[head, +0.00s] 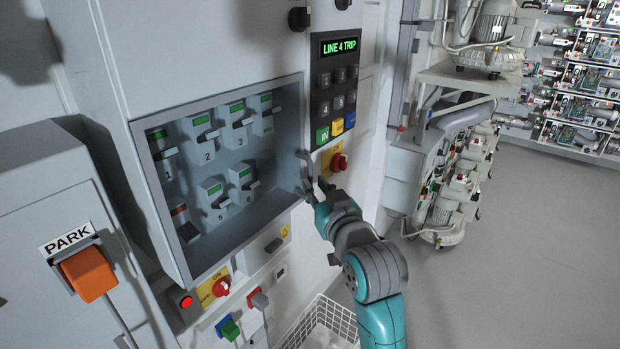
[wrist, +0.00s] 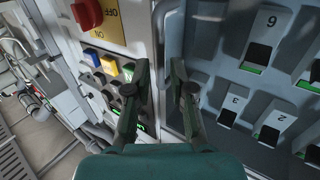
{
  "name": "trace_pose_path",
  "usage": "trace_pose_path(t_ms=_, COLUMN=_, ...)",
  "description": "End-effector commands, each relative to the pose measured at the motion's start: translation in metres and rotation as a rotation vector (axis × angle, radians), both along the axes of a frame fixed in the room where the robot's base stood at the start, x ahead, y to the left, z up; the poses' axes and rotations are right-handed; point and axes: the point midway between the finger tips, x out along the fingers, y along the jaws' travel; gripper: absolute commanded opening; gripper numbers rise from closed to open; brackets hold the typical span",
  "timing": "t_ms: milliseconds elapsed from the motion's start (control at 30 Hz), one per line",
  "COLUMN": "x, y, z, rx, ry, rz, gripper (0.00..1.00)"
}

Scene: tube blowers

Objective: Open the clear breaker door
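The breaker recess (head: 228,236) is in the grey cabinet at centre left in the head view. Several numbered breakers stand inside it, such as breaker 2 (head: 203,138) and, in the wrist view, breaker 6 (wrist: 262,50). The clear door is hard to make out against the recess; I cannot tell its exact position. A pale upright bar (wrist: 162,28), perhaps its handle, shows at the recess edge in the wrist view. My gripper (head: 312,172) is at the recess's right edge. Its fingers (wrist: 161,72) are apart, with nothing visibly held; contact with the bar is unclear.
A keypad with a "LINE 4 TRIP" display (head: 340,46) and a red rotary switch (head: 338,162) sit right of the recess. An orange PARK lever (head: 88,273) is at left. A wire basket (head: 322,318) stands below. Open floor (head: 545,230) lies right.

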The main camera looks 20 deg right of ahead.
Motion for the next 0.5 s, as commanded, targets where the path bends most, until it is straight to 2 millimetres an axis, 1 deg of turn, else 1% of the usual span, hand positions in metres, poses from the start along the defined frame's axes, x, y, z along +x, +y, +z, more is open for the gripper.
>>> trace_pose_path(t_ms=33, x=0.009, y=0.001, z=0.000, rx=0.000, ry=0.000, rz=0.000, gripper=0.23)
trace_pose_path(t_ms=200, x=0.029, y=0.001, z=0.000, rx=0.000, ry=0.000, rz=0.000, gripper=0.23)
trace_pose_path(t_ms=300, x=0.036, y=0.001, z=0.000, rx=0.000, ry=0.001, rz=0.000, gripper=0.23)
trace_pose_path(t_ms=500, x=0.040, y=0.002, z=0.000, rx=0.000, ry=0.001, rz=0.000, gripper=0.23)
